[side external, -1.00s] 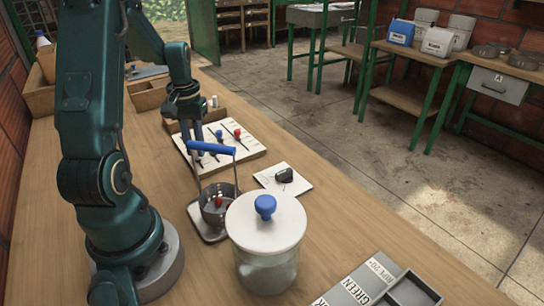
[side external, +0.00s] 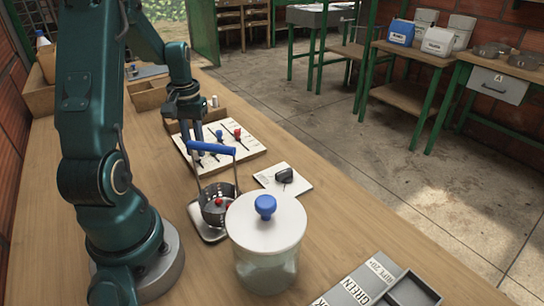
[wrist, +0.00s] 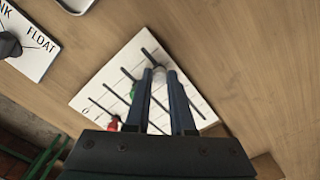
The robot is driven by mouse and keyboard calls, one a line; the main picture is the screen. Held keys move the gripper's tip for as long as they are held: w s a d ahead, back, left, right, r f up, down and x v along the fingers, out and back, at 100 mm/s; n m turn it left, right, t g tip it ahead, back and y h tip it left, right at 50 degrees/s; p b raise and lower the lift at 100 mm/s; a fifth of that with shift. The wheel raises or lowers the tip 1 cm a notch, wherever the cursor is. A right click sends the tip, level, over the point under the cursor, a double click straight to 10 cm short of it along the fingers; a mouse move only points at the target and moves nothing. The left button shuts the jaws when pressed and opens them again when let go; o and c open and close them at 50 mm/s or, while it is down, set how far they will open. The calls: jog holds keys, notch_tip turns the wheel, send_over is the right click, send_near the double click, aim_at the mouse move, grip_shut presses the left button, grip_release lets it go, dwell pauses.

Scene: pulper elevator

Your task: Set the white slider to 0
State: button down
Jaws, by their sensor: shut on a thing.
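The white slider board (side external: 252,153) lies flat on the bench and also fills the middle of the wrist view (wrist: 103,82), with several dark slots. The white slider's knob (wrist: 159,71) shows between my fingertips in the wrist view. My gripper (wrist: 160,78) is shut on it, near one end of its slot. In the side view my gripper (side external: 192,138) reaches down over the board's left part, and the white knob is hidden there. A red knob (side external: 238,132) and a blue knob (side external: 219,134) stand on the board. A green knob (wrist: 134,89) shows beside my fingers. The scale marks are too small to read.
A pot with a raised blue handle (side external: 212,147) stands just in front of the board. A lidded glass jar (side external: 266,245) is nearer the camera. A small plate with a black knob (side external: 284,175) lies right of the pot. Wooden boxes stand behind.

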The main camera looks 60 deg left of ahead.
jog(key=shift+d, duration=1.45)
jog(key=c, duration=0.8)
grip_release()
jog(key=shift+o, duration=0.2)
jog(key=shift+r, duration=0.1)
jog(key=shift+r, duration=2.5)
